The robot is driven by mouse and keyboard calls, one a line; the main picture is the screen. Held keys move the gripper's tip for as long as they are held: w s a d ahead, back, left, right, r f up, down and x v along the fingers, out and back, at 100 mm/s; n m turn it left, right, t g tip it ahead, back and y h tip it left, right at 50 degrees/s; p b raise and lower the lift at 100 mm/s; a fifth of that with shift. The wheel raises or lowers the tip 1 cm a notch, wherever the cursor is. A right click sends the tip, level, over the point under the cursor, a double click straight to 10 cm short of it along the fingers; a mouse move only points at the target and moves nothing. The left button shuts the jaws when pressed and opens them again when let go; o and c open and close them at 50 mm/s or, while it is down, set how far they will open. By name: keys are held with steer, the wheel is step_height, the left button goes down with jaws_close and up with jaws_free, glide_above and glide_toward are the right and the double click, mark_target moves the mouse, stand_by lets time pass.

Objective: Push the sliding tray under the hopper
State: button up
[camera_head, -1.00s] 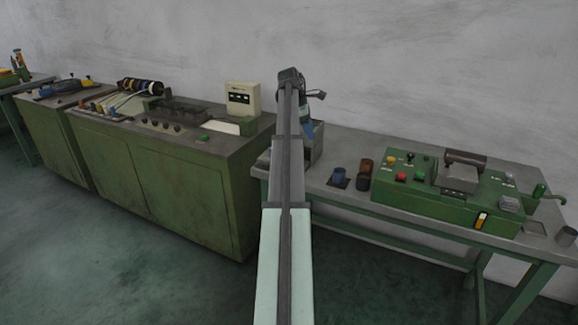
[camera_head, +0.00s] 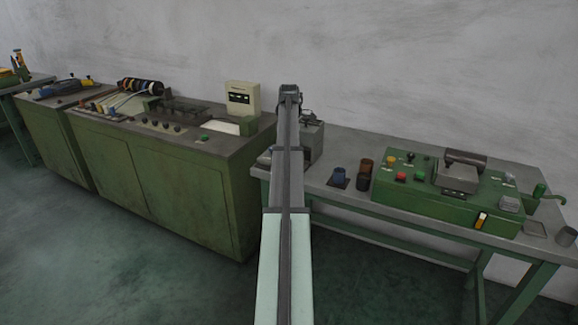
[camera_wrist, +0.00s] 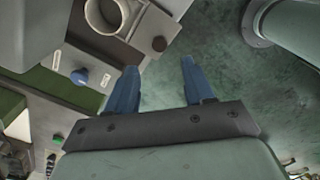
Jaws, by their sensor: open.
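In the wrist view, my gripper (camera_wrist: 159,68) has two blue fingers spread apart with nothing between them, above the green floor. Just past the fingertips is a grey slab with a dark round knob (camera_wrist: 158,43), which looks like the sliding tray (camera_wrist: 144,25). A pale round cup (camera_wrist: 105,14) sits beside the knob. A large grey housing (camera_wrist: 30,28) at the upper left may be the hopper; I cannot tell how far the tray is beneath it. In the head view, a grey box (camera_head: 314,142) stands behind my arm, which hides the fingers.
A blue knob (camera_wrist: 80,77) sits on a pale panel beside the slab. A green cabinet (camera_head: 180,190) stands to the left.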

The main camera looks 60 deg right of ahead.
step_height(320, 180, down, 8)
steer(key=shift+f, duration=0.15)
stand_by(0.3)
steer(key=shift+c, duration=0.2)
jaws_close()
stand_by(0.4)
